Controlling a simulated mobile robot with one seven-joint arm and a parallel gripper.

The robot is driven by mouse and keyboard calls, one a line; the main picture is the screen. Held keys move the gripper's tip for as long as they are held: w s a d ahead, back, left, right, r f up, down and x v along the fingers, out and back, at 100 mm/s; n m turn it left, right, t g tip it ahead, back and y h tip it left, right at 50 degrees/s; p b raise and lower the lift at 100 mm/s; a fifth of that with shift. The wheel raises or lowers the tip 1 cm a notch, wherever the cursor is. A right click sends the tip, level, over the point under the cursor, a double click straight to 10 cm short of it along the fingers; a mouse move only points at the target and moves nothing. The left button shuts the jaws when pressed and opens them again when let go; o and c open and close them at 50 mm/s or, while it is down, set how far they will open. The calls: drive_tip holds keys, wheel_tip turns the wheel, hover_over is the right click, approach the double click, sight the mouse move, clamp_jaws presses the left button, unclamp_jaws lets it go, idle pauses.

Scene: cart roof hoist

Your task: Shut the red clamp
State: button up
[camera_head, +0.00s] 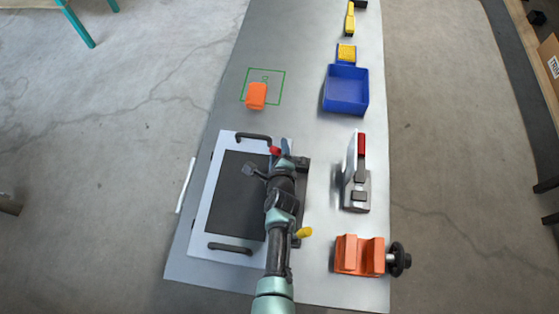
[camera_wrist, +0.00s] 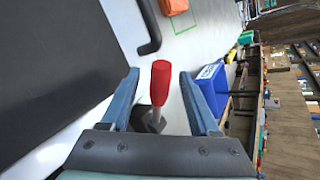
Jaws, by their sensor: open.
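The red clamp's handle (camera_wrist: 161,84) stands up between my fingers in the wrist view, on a thin metal shaft above a dark base (camera_wrist: 150,119). In the head view its red tip (camera_head: 275,150) shows beside my gripper (camera_head: 284,149), at the upper right edge of the dark-centred panel (camera_head: 236,190). My gripper is open, with its blue fingers (camera_wrist: 160,75) on either side of the handle and visible gaps to both. My arm hides most of the clamp's body in the head view.
A yellow handle (camera_head: 304,232) is lower on the panel's right side. A grey device with a red lever (camera_head: 361,145) and an orange vise (camera_head: 352,256) stand to the right. A blue bin (camera_head: 346,92) and an orange block (camera_head: 256,95) lie farther up the table.

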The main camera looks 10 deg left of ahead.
drive_tip(key=p+v, duration=0.3)
drive_tip(key=v, duration=0.6)
drive_tip(key=shift+s+r+p, duration=0.15)
drive_tip(key=shift+s+p, duration=0.05)
drive_tip(key=shift+p, duration=0.1)
drive_tip(key=shift+c, duration=0.2)
